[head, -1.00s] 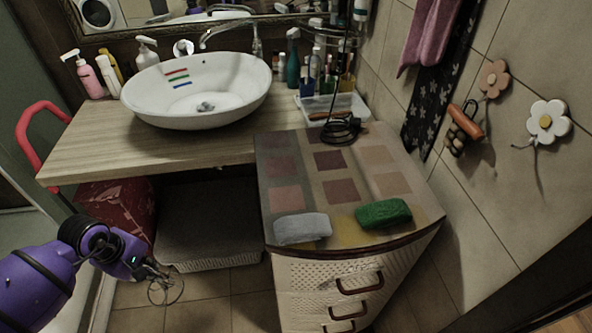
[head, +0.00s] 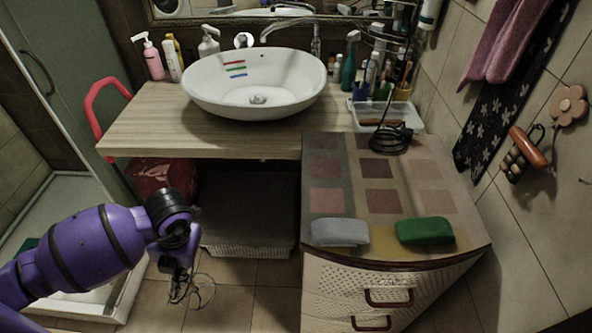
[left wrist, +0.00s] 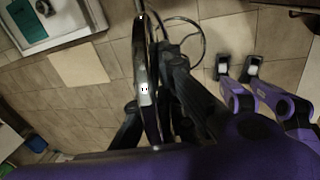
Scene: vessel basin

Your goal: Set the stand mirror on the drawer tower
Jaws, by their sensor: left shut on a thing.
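The drawer tower (head: 335,282) is a cream chest with dark handles and a patchwork-patterned top, standing at centre right in the head view. My left gripper (head: 180,262) hangs low, left of the tower and below its top. It is shut on the stand mirror (head: 190,292), which shows in the head view as thin dark loops. In the left wrist view, the stand mirror (left wrist: 147,85) appears nearly edge-on between the black fingers of the left gripper (left wrist: 158,115), with a wire loop beyond.
A grey cloth-like block (head: 340,232) and a green sponge (head: 425,231) lie along the tower top's front edge. A dark wire item (head: 390,140) stands at its back. Its middle is clear. A counter with a white basin (head: 255,85) adjoins it; a grey basket (head: 248,215) sits below.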

